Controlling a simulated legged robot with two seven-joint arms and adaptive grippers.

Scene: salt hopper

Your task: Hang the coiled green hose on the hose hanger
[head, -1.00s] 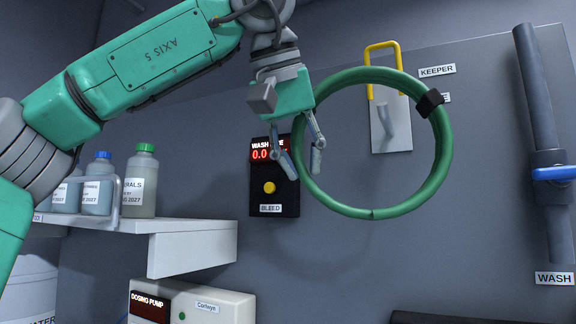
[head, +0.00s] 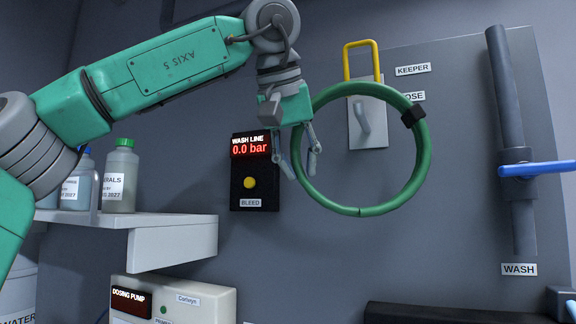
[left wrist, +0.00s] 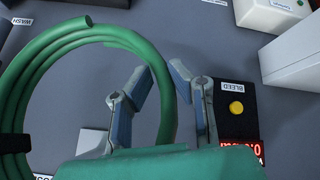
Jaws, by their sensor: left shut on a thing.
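The coiled green hose (head: 420,160) hangs upright as a ring with a black band at its upper right. My left gripper (head: 303,165) is shut on the left side of the ring. In the left wrist view the coil (left wrist: 165,120) passes between the two fingers of the left gripper (left wrist: 168,95). The hose hanger (head: 366,120), a pale plate with a grey hook, shows through the ring's upper half. The ring's top crosses the plate above the hook; its gap to the hook is unclear. The yellow keeper (head: 346,62) stands raised above the plate. My right gripper is not in view.
A black wash line box (head: 240,190) with a yellow button is on the wall left of the hose. A shelf (head: 170,222) with bottles is further left. A grey pipe (head: 515,110) with a blue lever (head: 540,168) stands right.

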